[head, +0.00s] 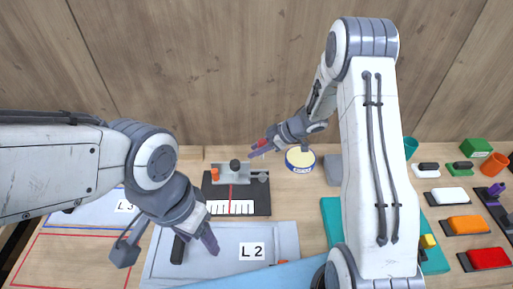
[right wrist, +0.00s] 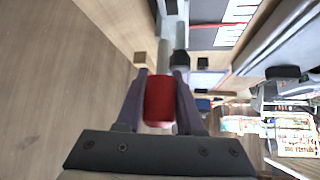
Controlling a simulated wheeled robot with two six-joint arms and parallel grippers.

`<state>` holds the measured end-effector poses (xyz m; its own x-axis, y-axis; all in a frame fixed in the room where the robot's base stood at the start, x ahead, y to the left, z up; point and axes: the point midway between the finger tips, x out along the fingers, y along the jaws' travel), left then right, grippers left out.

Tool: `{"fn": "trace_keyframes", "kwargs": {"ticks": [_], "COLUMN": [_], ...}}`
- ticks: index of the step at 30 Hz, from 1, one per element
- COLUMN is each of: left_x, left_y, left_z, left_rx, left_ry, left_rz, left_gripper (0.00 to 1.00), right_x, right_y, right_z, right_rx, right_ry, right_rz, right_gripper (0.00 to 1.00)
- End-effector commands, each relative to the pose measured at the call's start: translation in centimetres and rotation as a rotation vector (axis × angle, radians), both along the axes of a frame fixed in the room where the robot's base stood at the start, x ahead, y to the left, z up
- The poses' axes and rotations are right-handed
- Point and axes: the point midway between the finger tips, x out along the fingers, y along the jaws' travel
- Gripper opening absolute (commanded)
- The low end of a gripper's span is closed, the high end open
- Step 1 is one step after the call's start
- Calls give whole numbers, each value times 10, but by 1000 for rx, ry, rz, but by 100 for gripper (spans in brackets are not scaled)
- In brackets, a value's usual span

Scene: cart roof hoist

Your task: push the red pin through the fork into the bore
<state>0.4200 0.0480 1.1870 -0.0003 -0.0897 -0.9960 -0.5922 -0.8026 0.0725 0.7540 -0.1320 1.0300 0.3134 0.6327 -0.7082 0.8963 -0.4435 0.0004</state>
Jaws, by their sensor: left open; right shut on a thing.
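The red pin (right wrist: 159,98) is held between the two purple fingers of my right gripper (head: 258,150); in the head view only a small red part shows. The grey metal fixture with the fork (head: 238,180) stands on a black plate at the back of the bench, just left of my right gripper. In the right wrist view grey metal parts lie beyond the pin's far end; I cannot tell whether the pin touches the fork. The bore is not clearly visible. My left gripper (head: 205,238) is open and empty above the grey L2 panel.
The black plate carries a white scale (head: 231,207) with a red line. A black knob (head: 235,164) and an orange part (head: 214,174) stand at the fixture. A yellow-topped round tin (head: 300,159) stands right of it. Colored blocks and cups fill the far right.

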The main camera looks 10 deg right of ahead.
Motion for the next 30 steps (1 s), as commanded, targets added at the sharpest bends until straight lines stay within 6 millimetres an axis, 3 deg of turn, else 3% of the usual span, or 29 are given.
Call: {"fn": "trace_keyframes", "kwargs": {"ticks": [5,19,30], "left_x": [0,0,0], "left_y": [0,0,0], "left_z": [10,-21,-25], "left_rx": [0,0,0], "left_ry": [0,0,0], "left_rz": [-2,0,-1], "left_gripper": [62,62,62], "right_x": [-1,-1,-1], "right_y": [-4,-4,-4], "right_z": [2,-48,-58], "right_rx": [-2,-2,-3], "right_ry": [3,3,1], "right_rz": [-4,-3,-2], "right_gripper": [0,0,0]}}
